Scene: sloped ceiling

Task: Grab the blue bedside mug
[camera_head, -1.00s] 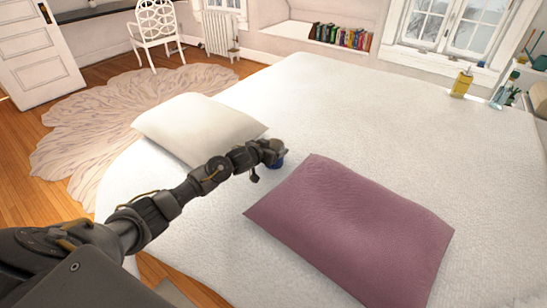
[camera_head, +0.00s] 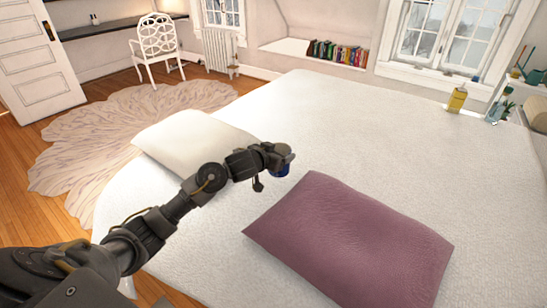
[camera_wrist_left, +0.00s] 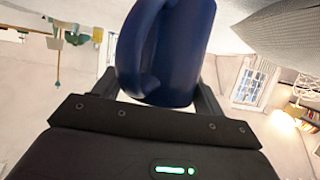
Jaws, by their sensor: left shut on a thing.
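The blue mug (camera_head: 281,169) shows just past the end of my left arm in the head view, between the white pillow and the purple pillow. My left gripper (camera_head: 277,156) is shut on it and covers part of it. In the left wrist view the mug (camera_wrist_left: 178,45) fills the middle, with its handle toward the left side. The fingers of my left gripper (camera_wrist_left: 172,92) stand on both sides of its body. I cannot tell how far the mug is above the bed. My right gripper is not in view.
The white bed (camera_head: 330,130) takes up most of the head view. A white pillow (camera_head: 185,140) lies left of the mug and a purple pillow (camera_head: 350,240) lies to the right. A yellow bottle (camera_head: 457,99) stands at the bed's far right. The bed's far middle is clear.

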